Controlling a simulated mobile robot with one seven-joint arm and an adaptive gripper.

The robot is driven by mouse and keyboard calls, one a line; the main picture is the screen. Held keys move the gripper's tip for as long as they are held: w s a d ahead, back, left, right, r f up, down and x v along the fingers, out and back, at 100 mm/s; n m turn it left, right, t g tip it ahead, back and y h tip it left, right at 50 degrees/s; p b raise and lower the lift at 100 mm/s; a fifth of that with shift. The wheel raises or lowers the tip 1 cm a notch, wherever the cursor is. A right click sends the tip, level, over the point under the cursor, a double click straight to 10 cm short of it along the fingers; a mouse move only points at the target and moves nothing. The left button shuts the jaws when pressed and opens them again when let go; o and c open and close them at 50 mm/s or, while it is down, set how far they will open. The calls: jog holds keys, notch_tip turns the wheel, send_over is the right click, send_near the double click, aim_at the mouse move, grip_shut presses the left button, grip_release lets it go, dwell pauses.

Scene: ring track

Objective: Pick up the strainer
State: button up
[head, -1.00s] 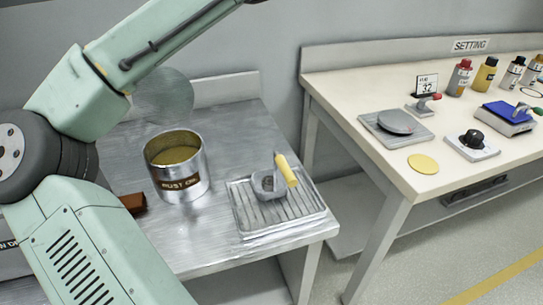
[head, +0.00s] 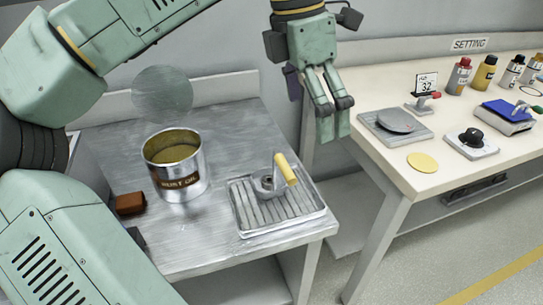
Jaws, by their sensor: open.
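The strainer (head: 264,184) is a small grey metal bowl with a thick yellow handle (head: 286,168) that slants up. It rests on the ribbed metal drain tray (head: 247,220) at the front right of the metal bench. My gripper (head: 333,112) is open and empty, pointing down. In the picture it is above and to the right of the strainer, apart from it, near the gap between the two benches. The inside of the strainer is too small to make out.
A large open tin (head: 178,184) with dark yellow contents stands left of the tray. A brown block (head: 130,203) lies further left. A round grey-green disc (head: 162,92) shows behind the tin. The cream bench (head: 370,95) at right holds bottles and small devices.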

jog(key=a, duration=0.1)
jog(key=a+y, duration=0.2)
jog(key=a, duration=0.1)
jog(key=shift+w+f, duration=0.15)
jog(key=shift+f, duration=0.1)
send_over(284, 162)
jog(key=f, duration=0.4)
jog(key=shift+w+a+f, duration=0.1)
jog(key=shift+a+f, duration=0.15)
jog(key=shift+f, duration=0.1)
jog(key=shift+d+f+p, duration=0.2)
jog(key=shift+f+p, duration=0.1)
jog(key=shift+f, duration=2.7)
jog(key=shift+c, duration=0.4)
jog(key=c, duration=1.6)
jog(key=shift+r, duration=0.1)
jog(key=shift+c, duration=0.2)
